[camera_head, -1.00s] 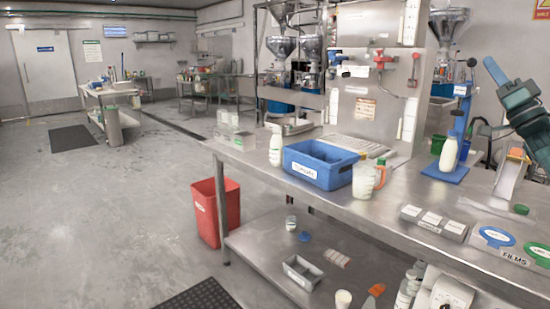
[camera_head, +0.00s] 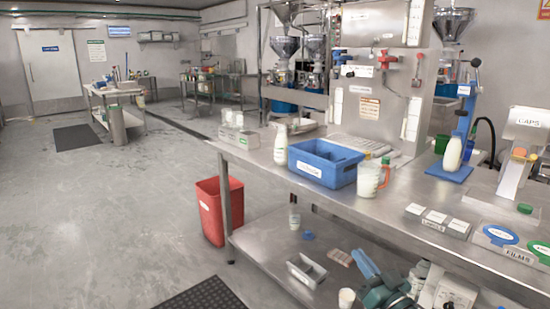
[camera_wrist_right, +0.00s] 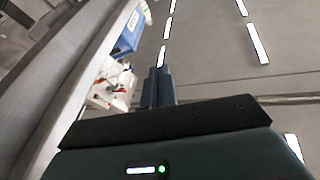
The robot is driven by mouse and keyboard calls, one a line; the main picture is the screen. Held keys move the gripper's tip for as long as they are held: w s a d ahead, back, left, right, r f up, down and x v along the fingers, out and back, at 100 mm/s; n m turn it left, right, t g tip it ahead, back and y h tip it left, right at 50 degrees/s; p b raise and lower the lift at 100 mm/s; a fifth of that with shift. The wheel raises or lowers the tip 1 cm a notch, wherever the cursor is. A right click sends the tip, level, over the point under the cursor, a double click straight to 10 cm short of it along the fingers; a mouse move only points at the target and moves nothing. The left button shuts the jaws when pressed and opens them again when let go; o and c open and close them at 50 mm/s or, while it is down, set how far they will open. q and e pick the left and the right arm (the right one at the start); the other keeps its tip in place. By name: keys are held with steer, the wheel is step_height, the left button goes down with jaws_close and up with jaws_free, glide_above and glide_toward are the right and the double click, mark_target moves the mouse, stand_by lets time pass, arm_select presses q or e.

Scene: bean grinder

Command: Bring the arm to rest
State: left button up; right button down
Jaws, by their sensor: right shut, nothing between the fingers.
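My right gripper (camera_head: 364,260) is low in the head view, in front of the steel table's lower shelf, its blue fingers pointing up and to the left. The fingers are together and empty. In the right wrist view the closed fingers (camera_wrist_right: 158,76) point up the picture, with lit ceiling strips behind them. My left gripper is not in view.
The steel table (camera_head: 400,215) holds a blue bin (camera_head: 320,172), a jug (camera_head: 371,180), white bottles and a blue-based press (camera_head: 455,172). Loose items lie on the lower shelf (camera_head: 265,245). A red bin (camera_head: 218,210) stands at left. Floor further left is open.

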steer(key=s+a+f+g+h, duration=0.1)
steer(key=s+a+f, duration=0.25)
steer(key=s, duration=0.55)
steer(key=s+a+f+g+h, duration=0.15)
steer(key=s+f, duration=0.25)
steer(key=s, duration=0.4)
steer(key=s+r+g+h, duration=0.2)
steer(key=s+g, duration=0.1)
steer(key=s, duration=1.1)
arm_select(q)
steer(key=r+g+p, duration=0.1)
steer(key=p, duration=0.5)
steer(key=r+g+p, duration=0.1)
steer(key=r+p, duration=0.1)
steer(key=p, duration=0.4)
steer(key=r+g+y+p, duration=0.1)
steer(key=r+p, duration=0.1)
steer(key=p, duration=0.4)
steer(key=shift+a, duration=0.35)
arm_select(e)
steer(key=r+g, duration=0.2)
steer(key=r, duration=0.1)
steer(key=a+r+n+g, duration=0.1)
steer(key=shift+w+r+h, duration=0.35)
